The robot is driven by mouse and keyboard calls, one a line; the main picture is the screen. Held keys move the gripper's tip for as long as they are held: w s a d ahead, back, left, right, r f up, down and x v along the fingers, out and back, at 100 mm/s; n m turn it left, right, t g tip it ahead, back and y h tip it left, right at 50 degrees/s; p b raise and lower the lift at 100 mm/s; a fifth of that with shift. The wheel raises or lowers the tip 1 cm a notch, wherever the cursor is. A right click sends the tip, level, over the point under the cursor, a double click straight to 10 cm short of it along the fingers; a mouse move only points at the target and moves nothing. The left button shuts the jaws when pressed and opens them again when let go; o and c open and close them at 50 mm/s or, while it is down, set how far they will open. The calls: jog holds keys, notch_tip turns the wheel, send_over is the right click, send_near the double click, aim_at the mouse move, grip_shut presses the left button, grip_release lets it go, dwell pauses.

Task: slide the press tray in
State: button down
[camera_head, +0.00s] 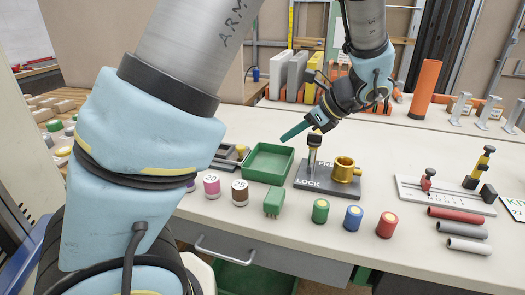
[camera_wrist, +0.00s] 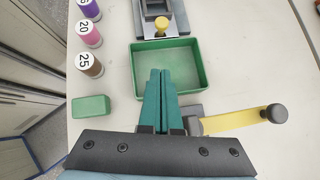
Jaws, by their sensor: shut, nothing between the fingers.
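The grey press (camera_wrist: 160,8) is at the top edge of the wrist view, partly cut off. A flat grey piece with a yellow knob (camera_wrist: 162,26), which looks like its tray, is at its near end, beside the green bin (camera_wrist: 197,80). In the head view the press (camera_head: 226,158) is left of the green bin (camera_head: 268,178), partly hidden by my arm. My gripper (camera_wrist: 161,72) is shut and empty, its teal fingers over the near part of the bin. In the head view my gripper (camera_head: 284,140) is above and right of the bin, away from the press.
A lock fixture (camera_head: 325,178) with an upright handle and a brass cup (camera_head: 344,168) stands right of the bin. Numbered spools (camera_wrist: 87,35), a green block (camera_wrist: 91,106) and coloured cylinders (camera_head: 353,217) stand nearby.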

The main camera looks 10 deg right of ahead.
aim_at(215, 152)
dwell(0.3)
jog(key=p+x, duration=0.1)
jog(key=x, duration=0.8)
jog(key=shift+w+a+f+p, duration=0.1)
jog(key=shift+a+f+p, duration=0.05)
jog(key=shift+a+p, duration=0.15)
jog(key=shift+w+a+f+p, duration=0.1)
jog(key=shift+w+a+p, duration=0.5)
jog(key=shift+w+a, duration=0.55)
jog(key=shift+w+a+f, duration=0.1)
jog(key=shift+w+a, duration=0.2)
jog(key=shift+a, duration=0.05)
jog(key=w+a, duration=0.2)
jog(key=a, duration=0.1)
jog(key=w+a+b, duration=0.1)
jog(key=w+a, duration=0.1)
jog(key=a, duration=0.2)
jog(key=w+a, duration=0.2)
jog(key=a, duration=0.2)
jog(key=shift+b, duration=0.35)
jog(key=shift+a, duration=0.1)
